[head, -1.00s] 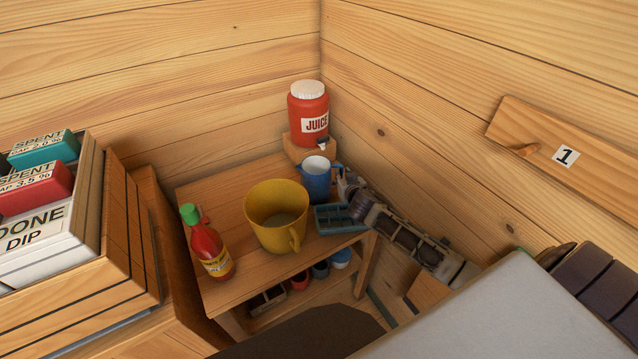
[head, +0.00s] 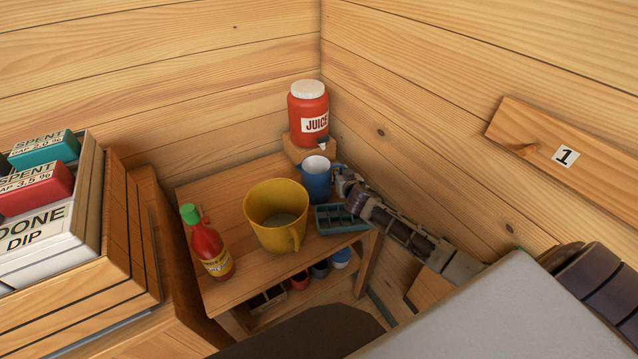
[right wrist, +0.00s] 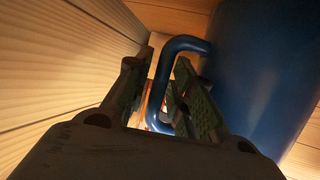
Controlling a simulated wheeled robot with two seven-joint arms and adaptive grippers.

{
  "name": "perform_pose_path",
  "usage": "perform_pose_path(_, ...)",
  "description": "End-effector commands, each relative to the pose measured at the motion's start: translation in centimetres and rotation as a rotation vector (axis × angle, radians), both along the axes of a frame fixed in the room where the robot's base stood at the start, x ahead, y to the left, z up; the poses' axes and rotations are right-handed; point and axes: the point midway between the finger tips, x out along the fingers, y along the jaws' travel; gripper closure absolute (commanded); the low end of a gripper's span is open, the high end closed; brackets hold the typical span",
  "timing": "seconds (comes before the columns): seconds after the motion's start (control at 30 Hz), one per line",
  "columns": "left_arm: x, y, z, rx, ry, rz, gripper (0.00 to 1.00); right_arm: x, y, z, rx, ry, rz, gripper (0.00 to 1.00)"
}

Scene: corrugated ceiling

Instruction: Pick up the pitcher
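The blue pitcher (head: 315,181) stands upright toward the back right of the small wooden table (head: 224,208), just in front of the juice dispenser. Its body (right wrist: 265,75) and curved handle (right wrist: 178,43) fill the right and middle of the right wrist view. My right gripper (head: 343,178) is at the pitcher's right, on the handle side. In the right wrist view its two fingers (right wrist: 158,92) are apart, with the handle between them; I cannot tell whether either finger touches it. My left gripper is not in view.
A red juice dispenser (head: 308,111) stands on a wooden block behind the pitcher. A yellow mug (head: 268,222), a red sauce bottle (head: 210,250) and a teal tray (head: 330,222) share the table. Wooden walls (head: 420,130) close the corner. A crate (head: 128,235) is at the left.

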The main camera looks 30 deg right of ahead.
Motion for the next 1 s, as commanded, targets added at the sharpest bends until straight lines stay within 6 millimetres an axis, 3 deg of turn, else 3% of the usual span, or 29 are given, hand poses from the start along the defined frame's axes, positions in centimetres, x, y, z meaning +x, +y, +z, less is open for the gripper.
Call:
perform_pose_path(0.03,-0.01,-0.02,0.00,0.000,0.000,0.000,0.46,-0.01,0.00,0.00,0.000,0.000,0.000,0.80)
perform_pose_path(0.2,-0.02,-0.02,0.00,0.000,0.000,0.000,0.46,-0.01,0.00,-0.01,0.000,0.000,0.000,1.00)
perform_pose_path(1.0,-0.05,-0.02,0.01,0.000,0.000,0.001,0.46,0.09,0.00,0.37,0.001,-0.004,0.000,1.00)
